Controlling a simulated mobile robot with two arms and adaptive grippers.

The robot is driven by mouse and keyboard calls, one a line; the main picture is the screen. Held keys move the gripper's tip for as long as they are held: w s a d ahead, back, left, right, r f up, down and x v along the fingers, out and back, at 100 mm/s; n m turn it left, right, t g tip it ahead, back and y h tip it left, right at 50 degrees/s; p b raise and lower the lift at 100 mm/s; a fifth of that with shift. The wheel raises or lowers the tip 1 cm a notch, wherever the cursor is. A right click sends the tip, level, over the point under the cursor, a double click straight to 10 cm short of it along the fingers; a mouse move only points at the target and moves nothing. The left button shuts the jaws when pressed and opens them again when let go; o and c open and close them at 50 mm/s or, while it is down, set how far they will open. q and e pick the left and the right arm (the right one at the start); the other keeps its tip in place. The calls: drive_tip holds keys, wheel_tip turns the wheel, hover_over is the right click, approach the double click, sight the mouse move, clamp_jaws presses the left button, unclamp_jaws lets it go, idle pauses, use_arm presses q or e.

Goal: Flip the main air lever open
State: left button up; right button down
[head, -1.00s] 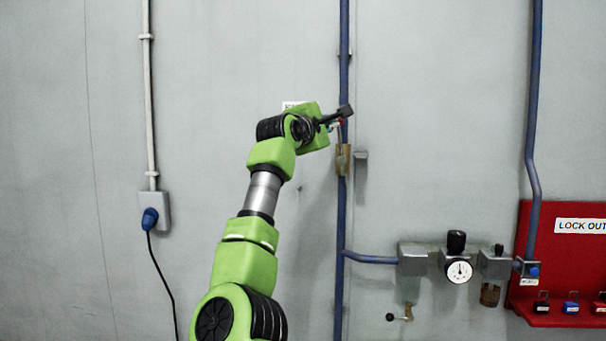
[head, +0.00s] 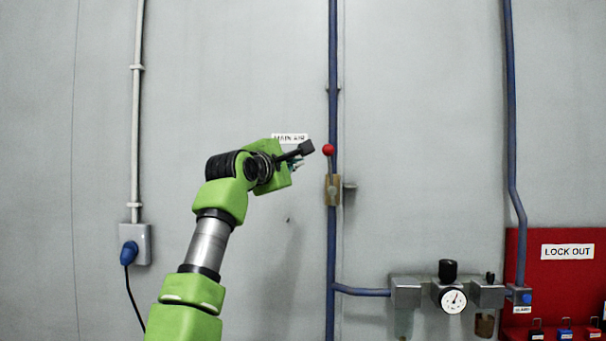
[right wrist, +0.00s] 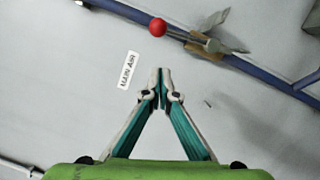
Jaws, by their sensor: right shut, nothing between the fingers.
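The main air valve (head: 332,190) is a brass body on the blue vertical pipe. Its lever has a red ball knob (head: 328,149) and points up, lying along the pipe. In the right wrist view the red knob (right wrist: 158,27) is ahead of my fingers, and the brass body (right wrist: 205,45) is to its right. My right gripper (head: 306,148) is shut and empty, just left of the knob, with a small gap between them. In the right wrist view its closed fingertips (right wrist: 161,72) touch nothing. My left gripper is out of view.
The MAIN AIR label (head: 290,138) is on the wall behind my right gripper. A pressure gauge (head: 453,300) and regulator sit lower right. A red LOCK OUT board (head: 560,275) is at far right. A socket box (head: 140,245) with a blue plug is at left.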

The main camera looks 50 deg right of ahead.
drive_tip(key=s+a, duration=0.1)
drive_tip(key=s+a+b, duration=0.1)
drive_tip(key=a, duration=0.1)
drive_tip(key=s+a+b, duration=0.1)
drive_tip(key=shift+s+a+f, duration=0.15)
drive_tip(key=shift+s+f, duration=0.15)
drive_tip(key=shift+s, duration=0.1)
